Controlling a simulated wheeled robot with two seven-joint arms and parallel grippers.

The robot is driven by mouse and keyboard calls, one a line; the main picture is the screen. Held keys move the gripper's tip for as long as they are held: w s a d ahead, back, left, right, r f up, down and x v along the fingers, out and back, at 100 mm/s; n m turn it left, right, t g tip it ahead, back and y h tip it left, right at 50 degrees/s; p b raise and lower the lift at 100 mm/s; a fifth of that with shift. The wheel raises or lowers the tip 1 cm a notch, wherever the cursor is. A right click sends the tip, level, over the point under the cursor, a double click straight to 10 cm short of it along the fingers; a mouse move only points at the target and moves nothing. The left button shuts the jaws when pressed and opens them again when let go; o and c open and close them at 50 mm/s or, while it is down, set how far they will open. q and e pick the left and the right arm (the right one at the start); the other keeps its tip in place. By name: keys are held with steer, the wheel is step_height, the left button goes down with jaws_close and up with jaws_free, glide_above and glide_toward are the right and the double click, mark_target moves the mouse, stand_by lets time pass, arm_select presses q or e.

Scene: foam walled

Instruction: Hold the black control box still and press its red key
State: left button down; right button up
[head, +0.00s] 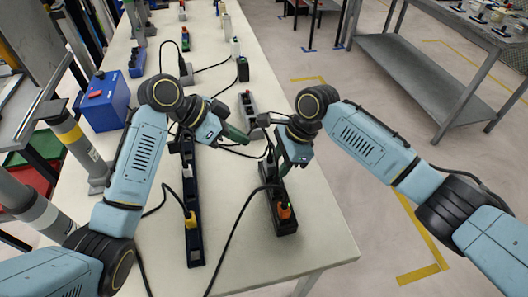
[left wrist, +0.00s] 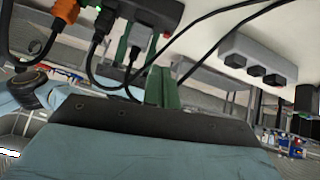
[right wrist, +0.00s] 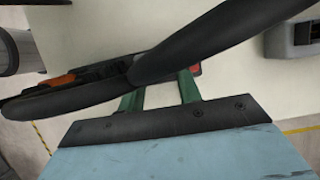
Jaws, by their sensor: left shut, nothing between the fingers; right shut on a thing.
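The black control box (head: 284,226) is a long black strip near the table's front right, with plugs and cables in it, one orange. Its end shows at the top of the left wrist view (left wrist: 160,10), with a small red key (left wrist: 167,34). A red patch, apparently this key, shows beside a finger in the right wrist view (right wrist: 196,68). My right gripper (head: 283,168) is shut on the box near its far end; cables partly hide the grip (right wrist: 160,92). My left gripper (head: 243,138) is shut and empty, left of the box's far end and apart from it.
A second black strip (head: 194,245) with a yellow plug lies to the left. A grey strip (head: 248,105) lies beyond my grippers. A blue box (head: 103,105) with a red top part stands at the left. Loose black cables cross the tabletop (head: 325,240) and the box.

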arm_select(q)
steer(key=shift+s+a+f+m, duration=0.25)
steer(key=shift+a+m, duration=0.25)
steer(key=shift+m, duration=0.2)
steer(key=x, duration=1)
steer(key=shift+w, duration=0.2)
steer(key=shift+f, duration=0.1)
steer(key=shift+s+a+f, duration=0.1)
steer(key=shift+s+f, duration=0.05)
steer(key=shift+f, duration=0.95)
arm_select(e)
steer(key=shift+s+r, duration=0.1)
arm_select(q)
steer(key=v, duration=1)
steer(key=shift+d+r, duration=0.2)
steer(key=shift+r, duration=0.4)
steer(key=shift+t, duration=0.3)
